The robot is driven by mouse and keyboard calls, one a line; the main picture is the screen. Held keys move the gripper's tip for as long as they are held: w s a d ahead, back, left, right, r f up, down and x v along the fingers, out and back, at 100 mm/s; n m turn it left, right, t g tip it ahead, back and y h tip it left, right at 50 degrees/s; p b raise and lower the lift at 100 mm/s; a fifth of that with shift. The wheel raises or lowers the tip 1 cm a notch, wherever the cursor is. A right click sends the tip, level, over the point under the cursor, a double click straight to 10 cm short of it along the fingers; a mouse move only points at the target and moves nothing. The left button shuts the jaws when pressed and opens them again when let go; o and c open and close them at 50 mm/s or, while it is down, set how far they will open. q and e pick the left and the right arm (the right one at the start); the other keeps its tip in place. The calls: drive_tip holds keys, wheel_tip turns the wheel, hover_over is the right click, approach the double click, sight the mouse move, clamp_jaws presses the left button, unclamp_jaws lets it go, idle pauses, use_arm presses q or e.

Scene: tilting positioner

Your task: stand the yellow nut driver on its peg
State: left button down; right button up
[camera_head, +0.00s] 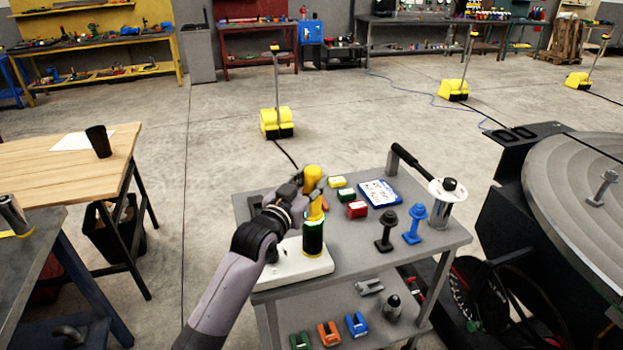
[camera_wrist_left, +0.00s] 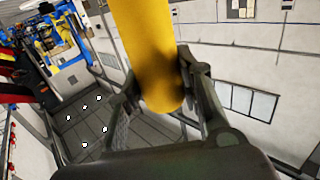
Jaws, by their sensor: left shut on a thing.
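My left gripper (camera_head: 311,188) is shut on the yellow nut driver (camera_head: 313,173) above the small grey cart. The yellow handle also shows between the fingers in the left wrist view (camera_wrist_left: 155,65). In the head view the driver looks roughly upright, over a dark cylinder with green edges (camera_head: 314,238). That cylinder stands on a white base (camera_head: 305,267) at the cart's left front. I cannot tell whether the driver touches the cylinder or only lines up with it. The peg cannot be made out. My right gripper is not in view.
The cart top (camera_head: 352,243) also holds a black bolt-like part (camera_head: 386,230), a blue one (camera_head: 414,224), small coloured boxes (camera_head: 357,209) and a blue-edged card (camera_head: 379,193). A black-handled part with a silver cylinder (camera_head: 438,205) is at the right.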

use_arm(q)
drive_tip(key=shift+r, duration=0.1)
drive_tip(key=c, duration=1.2)
unclamp_jaws()
drive_tip(key=shift+o, duration=1.1)
drive_tip(key=shift+f, duration=0.35)
drive_tip(key=o, duration=0.4)
drive_tip(key=shift+r, duration=0.15)
drive_tip(key=shift+r, duration=0.1)
drive_tip(key=shift+s+a+r+p, duration=0.1)
drive_tip(key=shift+s+r+p, duration=0.15)
drive_tip(key=shift+r+p, duration=0.7)
drive_tip(key=r+p, duration=0.1)
drive_tip(key=p, duration=0.1)
drive_tip(key=s+r+p, duration=0.1)
drive_tip(key=r+p, duration=0.1)
drive_tip(key=s+a+r+p, duration=0.1)
drive_tip(key=r+p, duration=0.1)
drive_tip(key=shift+s+a, duration=0.1)
drive_tip(key=shift+s, duration=0.05)
